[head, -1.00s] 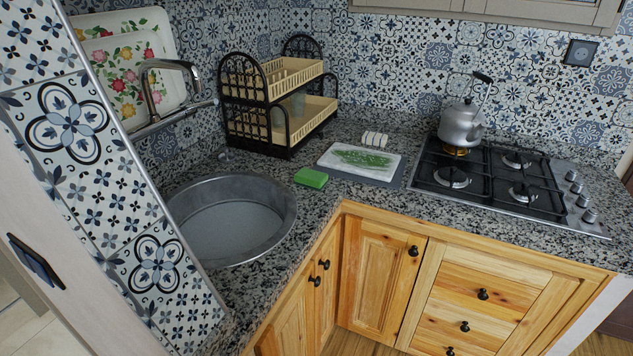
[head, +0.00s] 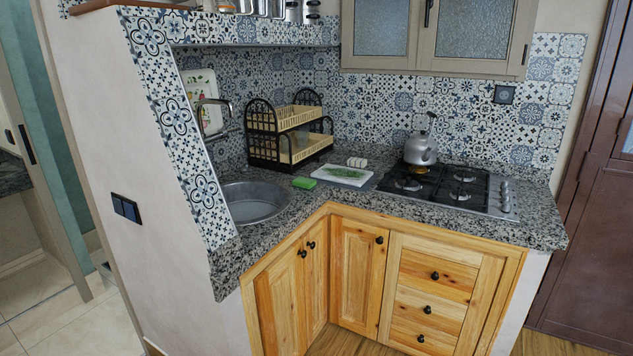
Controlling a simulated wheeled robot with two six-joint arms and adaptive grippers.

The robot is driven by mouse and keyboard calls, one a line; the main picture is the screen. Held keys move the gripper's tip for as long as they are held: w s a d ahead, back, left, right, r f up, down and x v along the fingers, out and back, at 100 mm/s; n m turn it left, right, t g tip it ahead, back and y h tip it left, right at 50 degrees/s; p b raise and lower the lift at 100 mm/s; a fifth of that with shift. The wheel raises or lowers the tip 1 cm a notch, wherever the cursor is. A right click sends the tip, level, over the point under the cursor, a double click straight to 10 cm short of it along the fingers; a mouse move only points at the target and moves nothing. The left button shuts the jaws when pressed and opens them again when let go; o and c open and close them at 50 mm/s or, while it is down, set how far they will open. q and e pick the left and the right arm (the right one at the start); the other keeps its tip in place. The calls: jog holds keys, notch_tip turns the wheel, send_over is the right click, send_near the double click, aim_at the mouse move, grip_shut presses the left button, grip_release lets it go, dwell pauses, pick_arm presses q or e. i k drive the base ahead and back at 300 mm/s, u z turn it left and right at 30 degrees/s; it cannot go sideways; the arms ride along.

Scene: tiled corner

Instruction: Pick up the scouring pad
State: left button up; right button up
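The scouring pad (head: 304,183) is a small bright green block. It lies flat on the speckled granite counter (head: 290,212), just right of the round metal sink (head: 254,202) and left of the cutting board. It stands clear of both, with nothing on top of it. Neither of my grippers shows in the head view.
A white board with green herbs (head: 343,174) lies right of the pad. A two-tier dish rack (head: 290,136) stands behind it. A kettle (head: 420,149) sits on the gas hob (head: 450,187). A tiled wall end (head: 172,110) rises left of the sink. Wooden cabinets (head: 360,270) are below.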

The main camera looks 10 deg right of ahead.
aim_at(301, 183)
jog(key=z, duration=0.7)
jog(key=i, duration=0.7)
jog(key=z, duration=0.65)
jog(key=i, duration=1)
jog(key=u, duration=1)
jog(key=i, duration=0.6)
jog(key=u, duration=0.7)
